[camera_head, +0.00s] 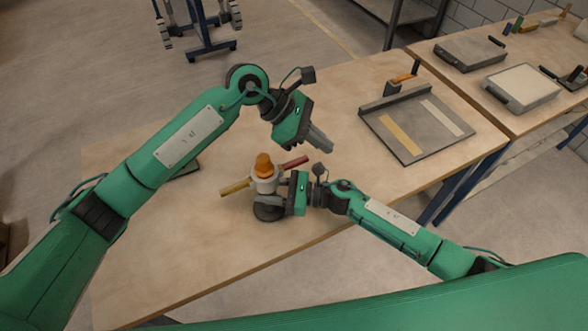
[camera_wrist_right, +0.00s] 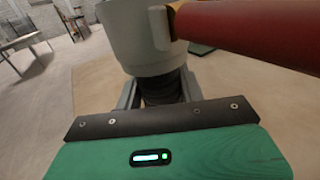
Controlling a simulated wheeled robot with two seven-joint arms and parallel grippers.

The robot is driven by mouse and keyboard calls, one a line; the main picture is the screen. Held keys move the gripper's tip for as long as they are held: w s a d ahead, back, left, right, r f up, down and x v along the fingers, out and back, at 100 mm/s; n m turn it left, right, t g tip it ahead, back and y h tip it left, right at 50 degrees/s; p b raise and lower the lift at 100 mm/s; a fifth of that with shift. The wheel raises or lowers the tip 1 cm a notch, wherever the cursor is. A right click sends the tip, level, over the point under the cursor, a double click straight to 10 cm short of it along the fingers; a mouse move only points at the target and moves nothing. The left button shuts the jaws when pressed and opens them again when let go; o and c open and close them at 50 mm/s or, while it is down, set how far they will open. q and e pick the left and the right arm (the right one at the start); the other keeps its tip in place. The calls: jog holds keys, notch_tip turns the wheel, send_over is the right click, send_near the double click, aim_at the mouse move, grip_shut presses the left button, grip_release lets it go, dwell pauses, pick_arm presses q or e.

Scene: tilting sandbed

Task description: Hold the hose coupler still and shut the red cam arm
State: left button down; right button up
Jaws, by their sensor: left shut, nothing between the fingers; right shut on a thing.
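The hose coupler (camera_head: 264,185) stands upright on the wooden table, a pale grey body with an orange top (camera_head: 263,165) and a dark round base (camera_head: 268,212). Its red cam arm (camera_head: 294,163) sticks out to the upper right; in the right wrist view the red cam arm (camera_wrist_right: 250,32) reaches out to the right. A yellow arm (camera_head: 234,187) sticks out on the left side. My right gripper (camera_head: 275,197) is shut on the coupler, around the dark stem (camera_wrist_right: 165,88) below the pale body. My left gripper (camera_head: 325,145) is shut and empty, above and right of the red arm, apart from it.
A grey tray (camera_head: 378,132) with a yellow and a pale strip lies to the right on the table (camera_head: 225,250). A second table at the upper right holds cases (camera_head: 522,86) and tools. A dark flat item (camera_head: 185,169) lies partly behind my left arm.

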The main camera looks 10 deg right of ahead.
pick_arm(q)
jog(key=s+d+r+n+t+h, duration=0.1)
jog(key=s+d+r+n+h, duration=0.1)
jog(key=s+r+n+h, duration=0.3)
jog(key=s+d+r+n+t+h, duration=0.1)
jog(key=d+r+n+t+h, duration=0.15)
jog(key=r+h, duration=0.45)
jog(key=w+a+f+n+t+y, duration=0.1)
jog(key=w+a+n+t+y, duration=0.25)
jog(key=n+t, duration=0.6)
jog(key=w+a+f+n+t+y, duration=0.15)
jog(key=a+n+t, duration=0.35)
jog(key=n, duration=0.7)
jog(key=s+a+f+n+g+y, duration=0.1)
jog(key=f+n+y, duration=0.3)
jog(key=f, duration=0.4)
jog(key=s+a+f+n+g+y, duration=0.2)
jog(key=s+a+f+n+y, duration=0.2)
jog(key=f+n+y, duration=0.1)
notch_tip(320, 180, down, 3)
jog(key=shift+s+a+r+n, duration=0.15)
jog(key=shift+s+n, duration=0.2)
jog(key=shift+n, duration=0.15)
